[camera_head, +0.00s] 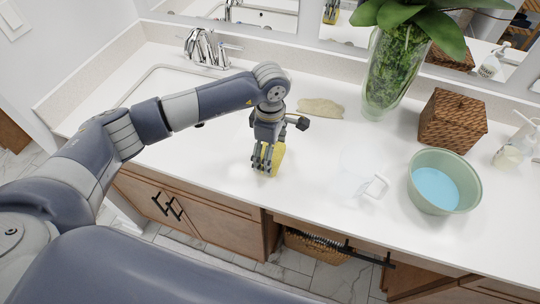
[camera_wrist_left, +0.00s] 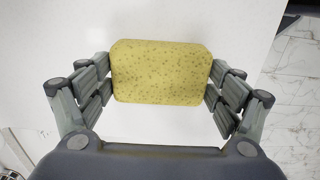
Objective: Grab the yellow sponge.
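The yellow sponge (camera_head: 278,158) is at the middle of the white counter, under my left gripper (camera_head: 266,165). It fills the space between the fingers in the left wrist view, where its speckled yellow face (camera_wrist_left: 160,72) shows clearly. The left gripper's finger pads (camera_wrist_left: 161,85) meet the sponge's two opposite ends, so the gripper looks shut on it. I cannot tell whether the sponge rests on the counter or is just above it. My right gripper is in neither view.
The white counter (camera_head: 225,185) is clear around the sponge. A sink with a chrome faucet (camera_head: 205,48) lies behind the arm. A beige flat item (camera_head: 321,108), a plant vase (camera_head: 388,75), a wicker box (camera_head: 452,120), a clear object (camera_head: 372,187) and a green bowl (camera_head: 444,182) stand right.

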